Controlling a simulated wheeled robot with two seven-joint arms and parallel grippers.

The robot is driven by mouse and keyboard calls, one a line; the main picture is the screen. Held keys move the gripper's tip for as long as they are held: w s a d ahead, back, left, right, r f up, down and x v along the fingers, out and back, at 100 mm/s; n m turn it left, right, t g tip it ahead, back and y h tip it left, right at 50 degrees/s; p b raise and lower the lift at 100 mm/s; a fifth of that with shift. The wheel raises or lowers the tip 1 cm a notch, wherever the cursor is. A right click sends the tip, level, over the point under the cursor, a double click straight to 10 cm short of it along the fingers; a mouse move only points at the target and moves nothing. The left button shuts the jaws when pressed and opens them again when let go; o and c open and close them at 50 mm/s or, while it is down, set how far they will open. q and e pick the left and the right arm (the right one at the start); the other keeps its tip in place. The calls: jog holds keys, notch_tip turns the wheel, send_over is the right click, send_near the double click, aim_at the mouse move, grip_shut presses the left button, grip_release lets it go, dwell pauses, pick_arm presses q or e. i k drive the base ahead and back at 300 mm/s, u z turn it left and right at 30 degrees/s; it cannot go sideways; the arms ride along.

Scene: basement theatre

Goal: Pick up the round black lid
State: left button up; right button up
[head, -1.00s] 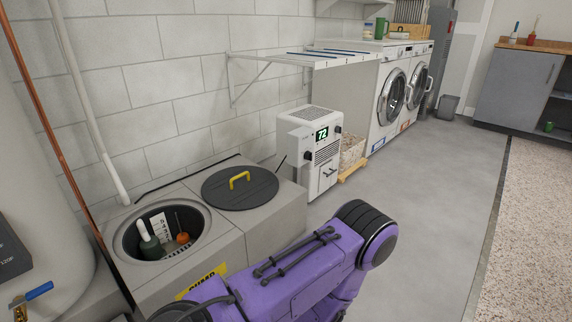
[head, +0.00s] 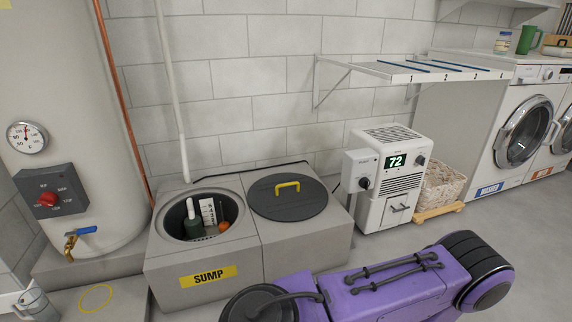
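The round black lid (head: 288,203) with a yellow handle (head: 287,187) lies flat on the right grey block of the sump box (head: 252,258). The open round sump pit (head: 182,222) is in the left block, beside the lid. A purple arm link of mine crosses the lower right, in front of the box and apart from the lid. Neither gripper shows in the head view.
A white dehumidifier (head: 388,178) reading 72 stands right of the lid. A basket (head: 440,187) is beyond it. A wall shelf (head: 415,70) hangs above. A water heater (head: 75,120) with a blue-handled valve (head: 80,233) stands at left. A white pipe (head: 170,90) rises behind the pit.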

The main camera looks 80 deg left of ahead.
aim_at(284, 197)
jog(key=u, duration=0.65)
jog(key=i, duration=0.8)
jog(key=u, duration=0.9)
